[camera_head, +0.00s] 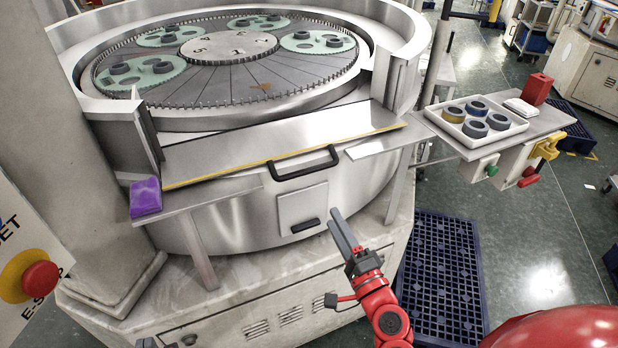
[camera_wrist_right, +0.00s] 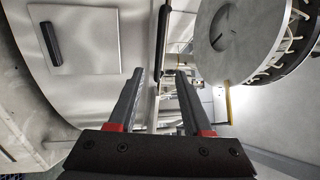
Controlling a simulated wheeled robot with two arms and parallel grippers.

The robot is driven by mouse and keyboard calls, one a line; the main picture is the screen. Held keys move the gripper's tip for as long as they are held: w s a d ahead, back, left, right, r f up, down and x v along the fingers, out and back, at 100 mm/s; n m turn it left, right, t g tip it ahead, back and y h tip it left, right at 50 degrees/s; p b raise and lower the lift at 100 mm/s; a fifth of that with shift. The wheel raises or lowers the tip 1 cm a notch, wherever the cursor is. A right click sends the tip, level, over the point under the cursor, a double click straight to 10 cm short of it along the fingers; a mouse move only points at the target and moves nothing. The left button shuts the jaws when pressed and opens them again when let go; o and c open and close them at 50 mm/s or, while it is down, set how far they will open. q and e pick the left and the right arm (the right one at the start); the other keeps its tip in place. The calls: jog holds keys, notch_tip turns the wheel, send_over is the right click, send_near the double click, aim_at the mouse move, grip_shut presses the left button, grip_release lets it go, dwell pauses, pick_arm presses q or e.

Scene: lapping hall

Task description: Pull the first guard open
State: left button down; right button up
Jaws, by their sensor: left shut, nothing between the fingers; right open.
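The guard (camera_head: 270,142) is a sloping metal plate with a yellow front edge, across the gap in the machine's round wall. Its black bar handle (camera_head: 305,163) sticks out at the front; in the right wrist view a dark bar (camera_wrist_right: 161,38), which looks like this handle, lies ahead between the finger lines. My right gripper (camera_head: 338,215) points up at the machine front, below and right of the handle, apart from it. It is open and empty, as the right wrist view (camera_wrist_right: 160,95) shows. I cannot make out my left gripper.
A small hatch (camera_head: 303,205) with a short black grip sits below the handle. A purple block (camera_head: 145,197) lies on the left ledge. A white tray (camera_head: 482,122) with several rings and a red box (camera_head: 537,89) stand on the right shelf. A blue pallet (camera_head: 440,280) lies on the floor.

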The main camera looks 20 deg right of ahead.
jog(key=x, duration=1.4)
jog(key=shift+w+p, duration=0.2)
jog(key=shift+p, duration=0.25)
jog(key=shift+c, duration=0.2)
grip_shut()
dwell(0.3)
